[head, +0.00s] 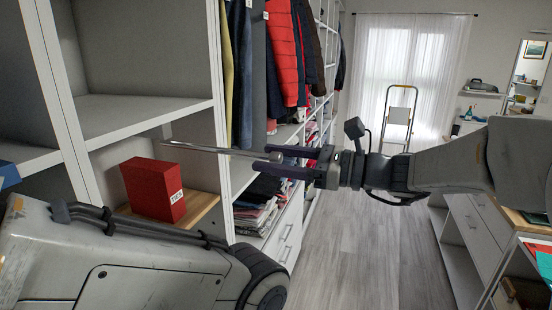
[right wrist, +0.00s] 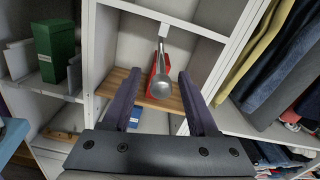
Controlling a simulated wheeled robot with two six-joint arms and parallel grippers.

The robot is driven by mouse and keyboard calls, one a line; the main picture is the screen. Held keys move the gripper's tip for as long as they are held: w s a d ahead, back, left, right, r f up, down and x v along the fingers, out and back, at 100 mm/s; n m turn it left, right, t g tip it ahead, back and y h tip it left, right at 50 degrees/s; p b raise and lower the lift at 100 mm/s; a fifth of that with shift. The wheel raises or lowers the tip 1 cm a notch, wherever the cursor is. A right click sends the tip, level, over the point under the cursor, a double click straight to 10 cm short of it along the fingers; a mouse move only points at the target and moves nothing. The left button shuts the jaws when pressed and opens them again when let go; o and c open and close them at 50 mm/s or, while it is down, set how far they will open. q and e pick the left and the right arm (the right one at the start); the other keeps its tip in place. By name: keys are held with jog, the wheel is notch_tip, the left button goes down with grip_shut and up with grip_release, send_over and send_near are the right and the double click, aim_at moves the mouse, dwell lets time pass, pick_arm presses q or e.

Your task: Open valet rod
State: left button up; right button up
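The valet rod (head: 210,150) is a thin silver metal bar with a rounded knob at its end. It juts out from under a shelf board above the cubby with the red box. My right gripper (head: 274,155) is at the knob end of the rod. In the right wrist view, the knob (right wrist: 168,92) lies between the two dark fingers, with visible gaps on both sides, so the gripper looks open around it. My left arm fills the lower left of the head view; its gripper is out of view.
A red box (head: 152,188) stands on a wooden cubby board below the rod. Hanging clothes (head: 290,50) and folded stacks (head: 262,205) are to the right of the rod. A green box (right wrist: 54,50) shows in the right wrist view. The floor aisle (head: 350,250) is clear.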

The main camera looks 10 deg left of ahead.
jog(key=s+d+b, duration=0.2)
jog(key=d+b, duration=0.1)
jog(key=d, duration=0.7)
jog(key=shift+d+b, duration=0.2)
jog(key=shift+b, duration=0.1)
jog(key=shift+f, duration=0.1)
